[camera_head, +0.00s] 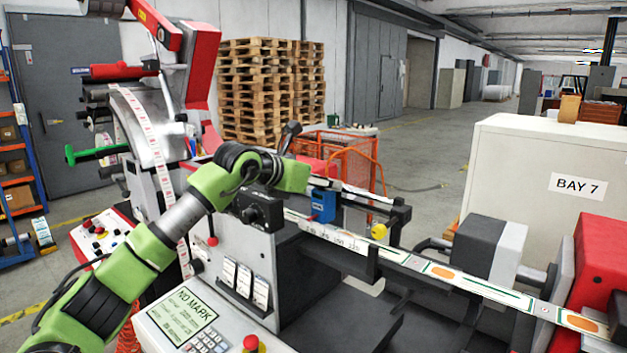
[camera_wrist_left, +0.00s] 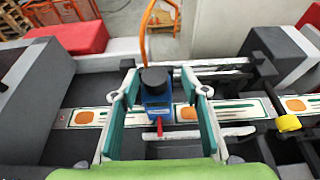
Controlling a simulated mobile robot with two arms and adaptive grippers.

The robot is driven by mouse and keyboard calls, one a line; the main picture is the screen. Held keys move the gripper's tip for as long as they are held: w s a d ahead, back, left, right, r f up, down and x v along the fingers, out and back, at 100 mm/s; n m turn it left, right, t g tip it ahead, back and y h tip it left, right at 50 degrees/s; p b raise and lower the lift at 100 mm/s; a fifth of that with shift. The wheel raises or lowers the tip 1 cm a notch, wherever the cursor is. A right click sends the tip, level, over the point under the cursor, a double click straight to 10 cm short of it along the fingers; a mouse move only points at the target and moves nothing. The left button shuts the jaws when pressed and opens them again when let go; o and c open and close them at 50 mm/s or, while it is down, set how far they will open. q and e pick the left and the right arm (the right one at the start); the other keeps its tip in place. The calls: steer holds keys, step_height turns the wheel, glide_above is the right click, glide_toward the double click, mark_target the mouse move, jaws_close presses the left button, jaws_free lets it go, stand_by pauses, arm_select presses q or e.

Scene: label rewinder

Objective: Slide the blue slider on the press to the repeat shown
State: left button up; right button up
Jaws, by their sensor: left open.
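The blue slider (camera_head: 322,205) sits on the rail of the press, above a printed number scale (camera_head: 335,238). It also shows in the left wrist view (camera_wrist_left: 157,103), with a black round knob on top and a small red pointer below. My left gripper (camera_wrist_left: 163,82) is open, with one finger on each side of the slider and a visible gap to each. In the head view my wrist hides part of the rail left of the slider. The press's display (camera_head: 183,315) reads "NO MARK"; its smaller lines are too small to read. My right gripper is not in view.
The label web (camera_head: 440,272) with orange prints runs under the rail to the right. A yellow knob (camera_head: 379,231) stands right of the slider. A dark motor block (camera_head: 480,245) and a red unit (camera_head: 603,262) stand farther right. An orange mesh frame (camera_head: 350,150) is behind.

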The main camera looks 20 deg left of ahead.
arm_select(q)
steer(key=v, duration=1.2)
steer(key=shift+d, duration=0.25)
